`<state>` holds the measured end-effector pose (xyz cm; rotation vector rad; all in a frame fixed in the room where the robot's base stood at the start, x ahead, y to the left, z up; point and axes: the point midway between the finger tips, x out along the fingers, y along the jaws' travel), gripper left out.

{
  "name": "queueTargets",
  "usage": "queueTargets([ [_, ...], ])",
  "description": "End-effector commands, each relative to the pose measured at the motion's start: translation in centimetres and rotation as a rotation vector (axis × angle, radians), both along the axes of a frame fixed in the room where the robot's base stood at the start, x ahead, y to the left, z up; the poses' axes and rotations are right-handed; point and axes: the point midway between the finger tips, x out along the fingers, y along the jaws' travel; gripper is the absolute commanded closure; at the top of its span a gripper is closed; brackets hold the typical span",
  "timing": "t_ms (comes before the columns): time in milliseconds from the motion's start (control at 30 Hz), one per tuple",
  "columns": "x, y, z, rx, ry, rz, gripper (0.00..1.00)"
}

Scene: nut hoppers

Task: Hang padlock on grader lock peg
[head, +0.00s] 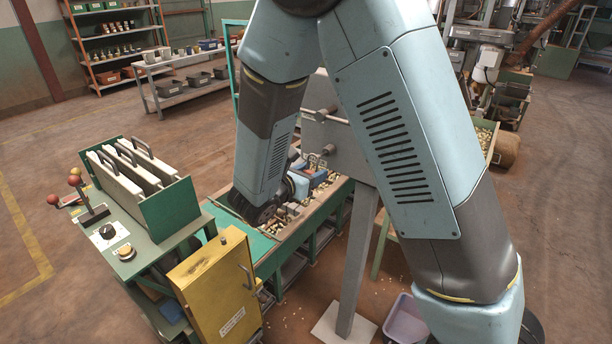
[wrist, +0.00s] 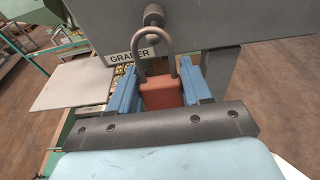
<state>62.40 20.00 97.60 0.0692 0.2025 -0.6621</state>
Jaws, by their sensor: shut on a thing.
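A red padlock (wrist: 162,93) with a grey shackle pointing up is in the wrist view. My gripper (wrist: 159,76) is shut on its body, with one blue finger on each side. The lock peg (wrist: 153,14) is a dark round-ended stub on the grey grader panel (wrist: 215,22). The top of the shackle shows just below the peg's end, close to it in the picture. I cannot tell whether they touch or how far apart they are in depth. In the head view my arm covers much of the gripper area, and the padlock is not clear there.
A GRADER label (wrist: 132,57) is beside the shackle. In the head view the grey panel (head: 345,150) stands on a post above a green-framed table of nuts. A yellow box (head: 215,285) and a green rack of white plates (head: 172,212) stand at left. A lilac bin (head: 405,320) is on the floor.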

Motion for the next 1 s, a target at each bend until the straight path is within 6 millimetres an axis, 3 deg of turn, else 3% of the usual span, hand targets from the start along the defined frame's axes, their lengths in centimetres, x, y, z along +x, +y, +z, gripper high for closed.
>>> queueTargets([
  [1000, 3.2, -2.4, -1.1, 0.000, 0.000, 0.001, 0.84],
])
